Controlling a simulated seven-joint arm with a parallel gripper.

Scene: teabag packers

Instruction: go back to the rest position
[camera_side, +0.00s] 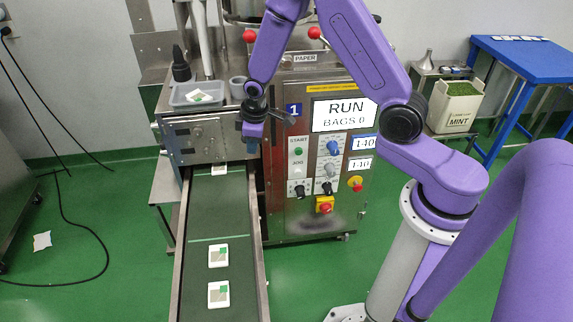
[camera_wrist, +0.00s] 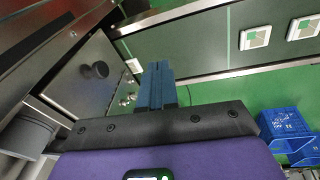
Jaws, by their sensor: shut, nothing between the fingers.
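My gripper (camera_side: 252,133) hangs in front of the packing machine, just right of the small steel door with a black knob. Its blue fingers are together and empty. In the wrist view the fingers (camera_wrist: 158,86) stand close together, pointing toward the green belt. My purple arm reaches over from the right. The machine's control panel (camera_side: 336,215) is behind and right of my gripper. Its screen (camera_side: 344,115) reads RUN, BAGS 0.
The green conveyor (camera_side: 215,210) runs toward the camera with several white teabag packets (camera_side: 218,256) on it. A grey tray (camera_side: 186,92) holds another packet. A MINT bin (camera_side: 454,107) and blue table (camera_side: 530,60) stand right. Blue crates (camera_wrist: 283,128) show in the wrist view.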

